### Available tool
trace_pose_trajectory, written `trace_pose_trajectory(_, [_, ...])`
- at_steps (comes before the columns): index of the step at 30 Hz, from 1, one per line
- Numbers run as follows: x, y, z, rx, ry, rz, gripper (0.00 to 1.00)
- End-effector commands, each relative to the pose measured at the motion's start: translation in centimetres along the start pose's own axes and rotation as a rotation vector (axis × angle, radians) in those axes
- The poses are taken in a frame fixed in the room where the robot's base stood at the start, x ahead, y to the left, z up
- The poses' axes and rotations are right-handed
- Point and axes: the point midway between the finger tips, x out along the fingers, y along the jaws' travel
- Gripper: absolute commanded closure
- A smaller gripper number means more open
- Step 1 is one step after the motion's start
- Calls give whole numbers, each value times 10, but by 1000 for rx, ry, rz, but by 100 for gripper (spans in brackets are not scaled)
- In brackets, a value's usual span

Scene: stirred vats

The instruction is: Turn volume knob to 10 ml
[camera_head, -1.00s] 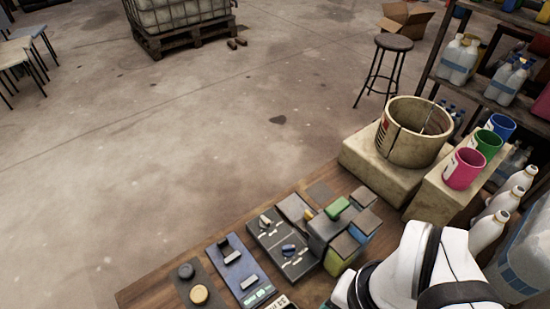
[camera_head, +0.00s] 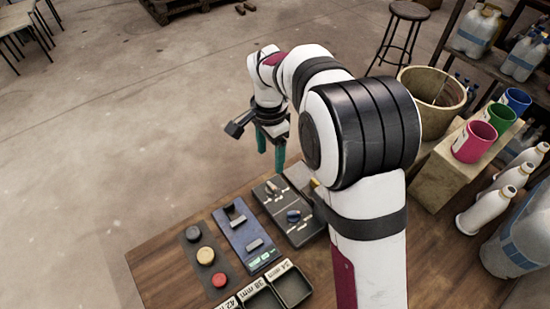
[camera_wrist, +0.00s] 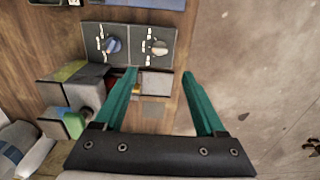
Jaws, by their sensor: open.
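A dark panel (camera_head: 294,234) on the wooden bench carries two knobs with marks around them. The blue knob (camera_head: 293,216) is nearer and the pale knob (camera_head: 273,186) is farther; both also show in the wrist view, blue (camera_wrist: 112,45) and pale (camera_wrist: 158,47). The marks are too small to read, so I cannot tell which knob is for volume. My gripper (camera_head: 271,150) has teal fingers, open and empty, above the bench's far edge. In the wrist view its fingertips (camera_wrist: 159,73) are spread apart, with the pale knob just beyond the gap. It touches neither knob.
A blue panel (camera_head: 240,236) and a button strip with black, yellow and red buttons (camera_head: 221,280) lie left of the knobs. Black trays (camera_head: 292,287) are in front. Open floor lies beyond the bench.

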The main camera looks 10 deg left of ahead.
Motion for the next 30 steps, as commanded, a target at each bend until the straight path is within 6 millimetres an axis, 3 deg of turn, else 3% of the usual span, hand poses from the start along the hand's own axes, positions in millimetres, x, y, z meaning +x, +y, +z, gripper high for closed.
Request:
trace_pose_trajectory(6, [67, 2, 0, 1, -3, 5, 28])
trace_pose_trajectory(12, [106, 1, 0, 1, -3, 2, 28])
trace_pose_trajectory(17, [118, 1, 0, 0, -2, 1, 28])
trace_pose_trajectory(25, [119, 1, 0, 0, -1, -1, 28])
trace_pose_trajectory(30, [118, 1, 0, 0, -1, -1, 58])
